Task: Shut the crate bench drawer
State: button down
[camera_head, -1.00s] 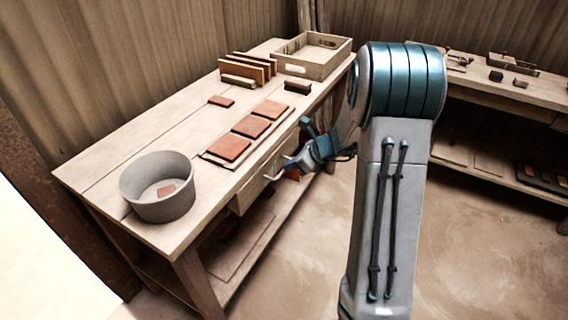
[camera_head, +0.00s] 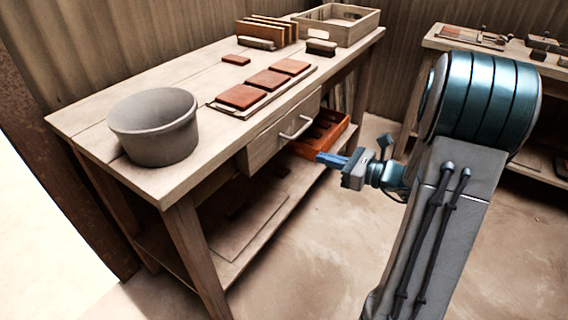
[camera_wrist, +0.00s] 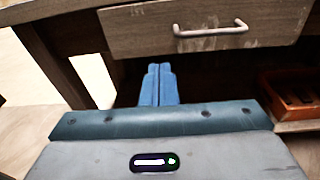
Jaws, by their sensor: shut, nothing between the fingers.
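The crate bench (camera_head: 95,118) is a long pale wooden bench at the left of the head view. Its drawer (camera_head: 266,146) has a wooden front under the bench's front edge, with a pale bar handle (camera_head: 297,127). The drawer front (camera_wrist: 145,32) and handle (camera_wrist: 212,29) also fill the top of the wrist view.
An orange crate (camera_head: 328,132) sits on the lower shelf, beyond the drawer. A grey tub (camera_head: 155,128), red tiles (camera_head: 243,97) on a board and a wooden crate (camera_head: 338,24) stand on top. Open floor (camera_head: 330,240) lies in front. Another bench (camera_head: 510,60) stands right.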

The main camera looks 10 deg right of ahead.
jog(key=s+t+b, duration=0.1)
jog(key=b, duration=0.4)
send_near(274, 140)
jog(key=shift+y, duration=0.3)
jog(key=x, duration=0.5)
jog(key=shift+w+a+f, duration=0.15)
jog(key=shift+f, duration=0.2)
jog(key=shift+w+a+r, duration=0.1)
jog(key=shift+w+a, duration=0.4)
jog(key=shift+w, duration=0.1)
